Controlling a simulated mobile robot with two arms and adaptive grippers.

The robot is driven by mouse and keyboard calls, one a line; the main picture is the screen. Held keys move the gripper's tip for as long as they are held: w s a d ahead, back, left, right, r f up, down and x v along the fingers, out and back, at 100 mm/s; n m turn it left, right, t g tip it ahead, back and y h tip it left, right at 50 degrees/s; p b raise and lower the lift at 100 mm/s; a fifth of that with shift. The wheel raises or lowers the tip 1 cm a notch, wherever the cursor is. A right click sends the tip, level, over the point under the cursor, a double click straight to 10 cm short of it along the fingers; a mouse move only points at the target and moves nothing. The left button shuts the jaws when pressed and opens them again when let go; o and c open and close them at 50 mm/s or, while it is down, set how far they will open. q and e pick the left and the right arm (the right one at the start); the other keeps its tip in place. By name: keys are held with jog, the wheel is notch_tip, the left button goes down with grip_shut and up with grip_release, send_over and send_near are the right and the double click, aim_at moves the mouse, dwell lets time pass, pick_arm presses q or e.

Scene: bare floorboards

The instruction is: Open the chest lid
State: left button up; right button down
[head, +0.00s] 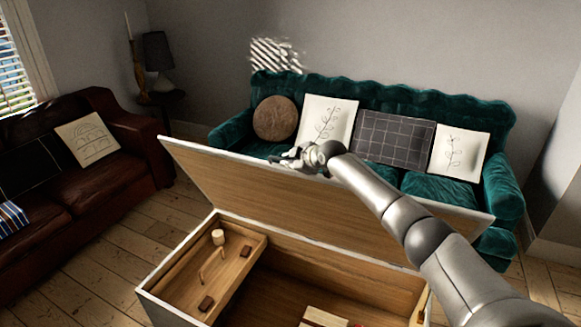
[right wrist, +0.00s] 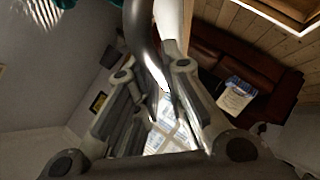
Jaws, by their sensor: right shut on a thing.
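The chest (head: 150,290) has white outer edges and a wooden inside, and stands low in the front of the head view. Its lid (head: 260,190) is raised and leans back, its wooden underside facing me, with the inside exposed. My right gripper (head: 300,157) is at the lid's upper edge, left of its middle, and is shut on the lid. In the right wrist view, a white and dark curved strip (right wrist: 147,45) runs between the fingers. The contact itself is partly hidden. My left gripper is in neither view.
An inner tray (head: 228,268) in the chest holds small wooden pieces. A light wooden block (head: 322,316) lies lower down. A green sofa (head: 405,100) with cushions stands close behind the lid. A brown leather sofa (head: 80,190) is at the left, with bare floorboards between.

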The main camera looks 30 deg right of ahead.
jog(key=c, duration=1.5)
grip_release()
jog(key=shift+v, duration=6.05)
